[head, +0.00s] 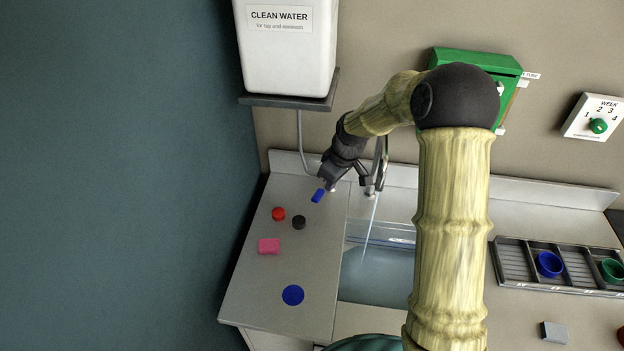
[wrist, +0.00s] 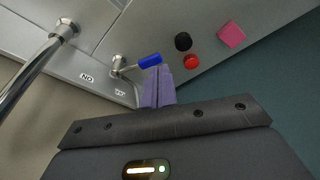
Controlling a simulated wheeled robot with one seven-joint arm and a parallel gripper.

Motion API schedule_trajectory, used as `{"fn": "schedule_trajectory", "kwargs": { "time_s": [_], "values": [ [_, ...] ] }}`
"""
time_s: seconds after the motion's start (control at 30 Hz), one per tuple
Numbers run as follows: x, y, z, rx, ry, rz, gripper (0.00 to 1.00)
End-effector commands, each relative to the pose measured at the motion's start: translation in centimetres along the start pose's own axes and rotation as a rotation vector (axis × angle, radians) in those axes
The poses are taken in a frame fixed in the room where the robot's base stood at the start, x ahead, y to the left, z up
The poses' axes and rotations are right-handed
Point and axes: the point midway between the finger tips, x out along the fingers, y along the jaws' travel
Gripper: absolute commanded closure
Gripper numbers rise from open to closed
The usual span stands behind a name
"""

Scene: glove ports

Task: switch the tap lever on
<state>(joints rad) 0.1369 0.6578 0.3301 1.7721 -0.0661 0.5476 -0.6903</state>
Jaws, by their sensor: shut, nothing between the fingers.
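The tap lever has a blue handle (head: 318,195) on a metal pivot beside the sink; in the wrist view its blue grip (wrist: 149,60) points right from the pivot. An ON label (wrist: 87,77) lies left of the pivot, and a second small label (wrist: 120,93), hard to read, lies below it. My gripper (wrist: 158,72) is shut and empty, its purple fingertips right at the blue grip; contact is not certain. In the head view my gripper (head: 329,184) is just above the handle. The chrome tap (wrist: 38,70) stands left; a thin pale streak (head: 370,228) runs from it into the basin.
A red knob (head: 278,214), a black knob (head: 299,222), a pink block (head: 269,246) and a blue disc (head: 293,295) are on the left counter. A clean water tank (head: 287,60) sits on a shelf above. A dark rack (head: 515,275) with cups is at right.

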Motion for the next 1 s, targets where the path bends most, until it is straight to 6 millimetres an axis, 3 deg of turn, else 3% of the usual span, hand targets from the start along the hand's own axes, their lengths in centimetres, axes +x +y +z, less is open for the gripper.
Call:
{"fn": "schedule_trajectory", "kwargs": {
  "time_s": [0.1,0.3,0.77,1.0],
  "values": [
    [0.9,1.7,-3.0,-0.1,0.04,-0.041,1.0],
    [2.1,3.0,-5.1,-0.188,0.081,-0.065,1.0],
    [2.6,3.1,-5.3,-0.197,0.085,-0.067,1.0],
    [4.9,2.9,-5.5,-0.197,0.083,-0.068,1.0]
  ]
}}
